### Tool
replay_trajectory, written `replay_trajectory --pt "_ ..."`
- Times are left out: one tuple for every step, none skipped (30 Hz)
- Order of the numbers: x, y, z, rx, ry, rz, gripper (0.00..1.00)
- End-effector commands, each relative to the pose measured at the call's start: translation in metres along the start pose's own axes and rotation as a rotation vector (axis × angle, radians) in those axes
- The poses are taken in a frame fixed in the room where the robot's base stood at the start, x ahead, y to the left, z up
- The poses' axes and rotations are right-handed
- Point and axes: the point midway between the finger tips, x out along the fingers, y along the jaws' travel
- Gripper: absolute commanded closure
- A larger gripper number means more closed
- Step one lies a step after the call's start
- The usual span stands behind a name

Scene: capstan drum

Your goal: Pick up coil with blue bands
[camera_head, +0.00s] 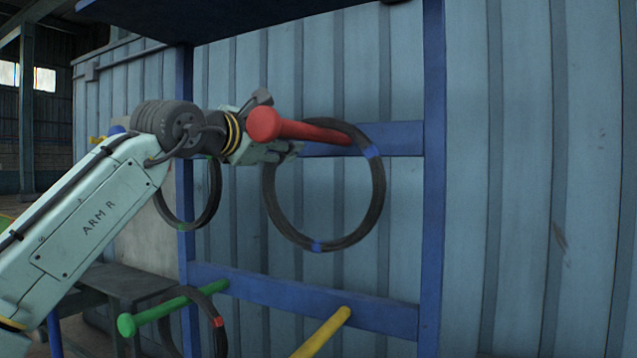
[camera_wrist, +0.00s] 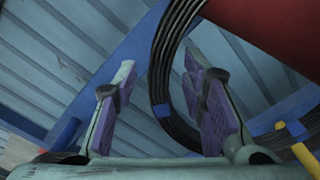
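The coil with blue bands (camera_head: 378,195) is a black ring hanging on the red peg (camera_head: 300,130) in the head view. In the wrist view the coil (camera_wrist: 160,70) curves down through the gap between the fingers, with a blue band near its lower part; the right finger hides some of it. My gripper (camera_head: 287,152) is at the coil's upper left, just below the red peg. In the wrist view its purple-padded fingers (camera_wrist: 160,90) stand apart. I cannot tell whether either finger touches the coil.
A coil with a green band (camera_head: 207,205) hangs further left. A coil with a red band (camera_head: 222,335) hangs on the green peg (camera_head: 165,308). A yellow peg (camera_head: 325,332) juts out below. The blue frame (camera_head: 432,190) stands before a corrugated wall (camera_head: 530,180).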

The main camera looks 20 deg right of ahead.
Motion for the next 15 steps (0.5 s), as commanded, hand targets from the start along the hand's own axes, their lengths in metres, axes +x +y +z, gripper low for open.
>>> replay_trajectory --pt "-0.0001 -0.0001 -0.0001 0.0 0.0 0.0 0.63" --pt "-0.0002 -0.0001 -0.0001 0.0 0.0 0.0 0.65" --pt "-0.0002 -0.0001 -0.0001 0.0 0.0 0.0 0.68" --pt "-0.0002 -0.0001 -0.0001 0.0 0.0 0.0 0.7" --pt "-0.0003 0.0 -0.0001 0.0 0.0 0.0 0.72" --pt "-0.0003 0.0 -0.0001 0.0 0.0 0.0 0.75" --pt "-0.0003 0.0 -0.0001 0.0 0.0 0.0 0.77" --pt "-0.0003 0.0 -0.0001 0.0 0.0 0.0 0.79" --pt "-0.0004 0.0 -0.0001 0.0 0.0 0.0 0.81" --pt "-0.0004 0.0 -0.0001 0.0 0.0 0.0 0.83" --pt "-0.0004 0.0 -0.0001 0.0 0.0 0.0 0.85" --pt "-0.0004 0.0 -0.0001 0.0 0.0 0.0 0.88" --pt "-0.0004 0.0 -0.0001 0.0 0.0 0.0 0.9" --pt "-0.0004 0.0 -0.0001 0.0 0.0 0.0 0.92" --pt "-0.0004 0.0 -0.0001 0.0 0.0 0.0 0.95"
